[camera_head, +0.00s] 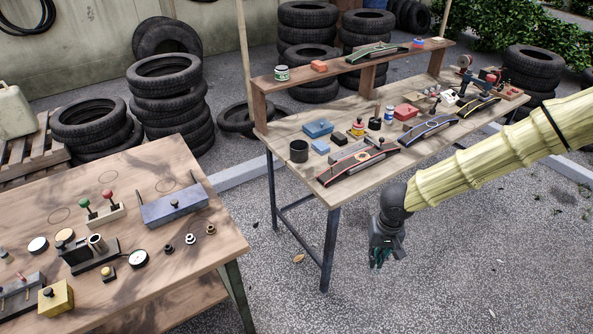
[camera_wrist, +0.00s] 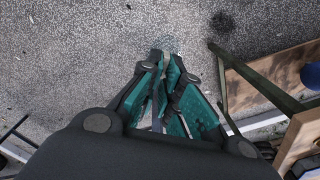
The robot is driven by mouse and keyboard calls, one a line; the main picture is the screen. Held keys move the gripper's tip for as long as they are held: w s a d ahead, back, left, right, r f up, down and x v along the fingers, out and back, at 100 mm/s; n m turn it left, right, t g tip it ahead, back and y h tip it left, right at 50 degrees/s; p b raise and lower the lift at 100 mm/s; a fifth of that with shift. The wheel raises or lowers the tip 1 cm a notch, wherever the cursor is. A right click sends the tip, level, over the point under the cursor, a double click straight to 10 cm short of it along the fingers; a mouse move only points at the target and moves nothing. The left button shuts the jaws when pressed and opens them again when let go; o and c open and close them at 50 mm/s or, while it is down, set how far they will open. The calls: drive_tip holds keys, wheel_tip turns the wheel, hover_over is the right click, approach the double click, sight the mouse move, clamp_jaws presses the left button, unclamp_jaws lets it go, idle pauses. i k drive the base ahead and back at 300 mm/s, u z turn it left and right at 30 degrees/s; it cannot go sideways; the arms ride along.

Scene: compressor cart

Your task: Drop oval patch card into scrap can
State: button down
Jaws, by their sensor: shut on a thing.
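My gripper (camera_head: 381,257) hangs over the paving in front of the workbench, below its front edge. In the wrist view, the teal fingers of my gripper (camera_wrist: 166,60) are drawn together at the tips. Only a thin sliver shows between them; I take it for the oval patch card, but its oval face cannot be made out. A dark, open-topped can, which looks like the scrap can (camera_head: 299,151), stands upright at the left front of the workbench. It is apart from my gripper, up and to the left. Its inside is too dark to read.
The workbench (camera_head: 289,121) holds long curved tools (camera_head: 357,164), a blue box (camera_head: 319,128) and several small items, with a raised shelf (camera_head: 330,71) behind. A second table (camera_head: 205,245) with parts stands at left. Paving between them is clear. Tire stacks stand behind.

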sight(299, 158)
drive_tip(key=u, duration=0.05)
drive_tip(key=k, duration=0.1)
drive_tip(key=z, duration=1.85)
drive_tip(key=i, duration=1.7)
drive_tip(key=u, duration=3.5)
drive_tip(key=i, duration=1)
